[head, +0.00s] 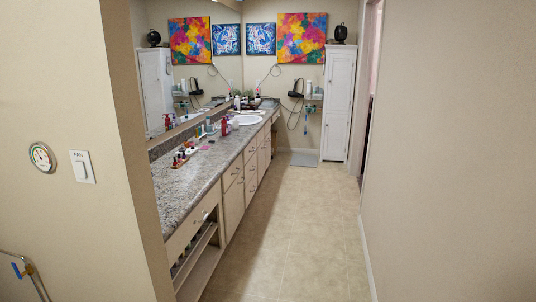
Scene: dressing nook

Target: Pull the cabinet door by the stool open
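A tall white cabinet (338,105) stands at the far end, right of the aisle, with its doors looking shut. The long vanity (233,207) on the left has cream doors and drawers under a speckled counter (185,190). Its visible fronts look shut, except for open shelves at the near end. No stool can be made out clearly. A low, pale, flat thing (303,158) lies on the floor left of the tall cabinet, too small to name. I cannot tell which door is the one by the stool. Neither of my grippers is in view.
The tiled floor aisle (300,225) between vanity and right wall (450,150) is clear. A wall corner (135,150) stands close on the left. Bottles and a sink (246,119) are on the counter. A thin bent rod with a blue part (18,270) shows lower left.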

